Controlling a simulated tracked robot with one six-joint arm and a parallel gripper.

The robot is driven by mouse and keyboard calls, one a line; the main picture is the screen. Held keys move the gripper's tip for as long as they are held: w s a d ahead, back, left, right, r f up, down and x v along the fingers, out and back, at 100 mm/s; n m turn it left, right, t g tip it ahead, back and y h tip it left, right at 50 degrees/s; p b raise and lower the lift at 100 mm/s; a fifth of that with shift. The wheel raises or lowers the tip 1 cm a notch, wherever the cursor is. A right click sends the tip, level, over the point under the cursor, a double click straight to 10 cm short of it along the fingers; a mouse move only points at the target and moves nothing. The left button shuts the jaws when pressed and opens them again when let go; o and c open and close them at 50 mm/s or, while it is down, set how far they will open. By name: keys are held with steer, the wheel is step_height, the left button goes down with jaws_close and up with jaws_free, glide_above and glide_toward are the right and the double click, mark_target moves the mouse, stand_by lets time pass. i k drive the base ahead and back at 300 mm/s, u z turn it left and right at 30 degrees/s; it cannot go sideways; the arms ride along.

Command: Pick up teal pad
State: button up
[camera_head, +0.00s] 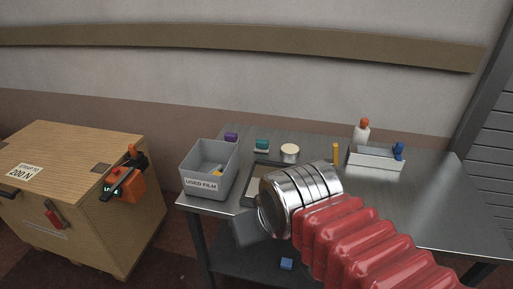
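The teal pad (262,144) is a small teal block with a pale lower edge, at the back left of the metal table (435,205). It lies between a purple block (231,137) and a round cream-coloured piece (290,153). My arm, with red bellows and a silver wrist, reaches in from the lower right. My gripper (247,230) shows as a blurred grey shape at the wrist's end, by the table's front edge. It is nearer to me than the pad and apart from it. Its fingers cannot be made out.
A grey bin (208,172) labelled "USED FILM" stands at the table's left, holding scraps. A dark-rimmed tray (258,178) lies partly behind my wrist. A yellow piece (336,154), a white bottle (361,134) and a white box (376,160) stand behind. A wooden crate (85,170) is left.

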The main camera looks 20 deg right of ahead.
mark_target(262, 145)
steer(key=z, duration=0.05)
steer(key=i, duration=1)
steer(key=u, duration=0.05)
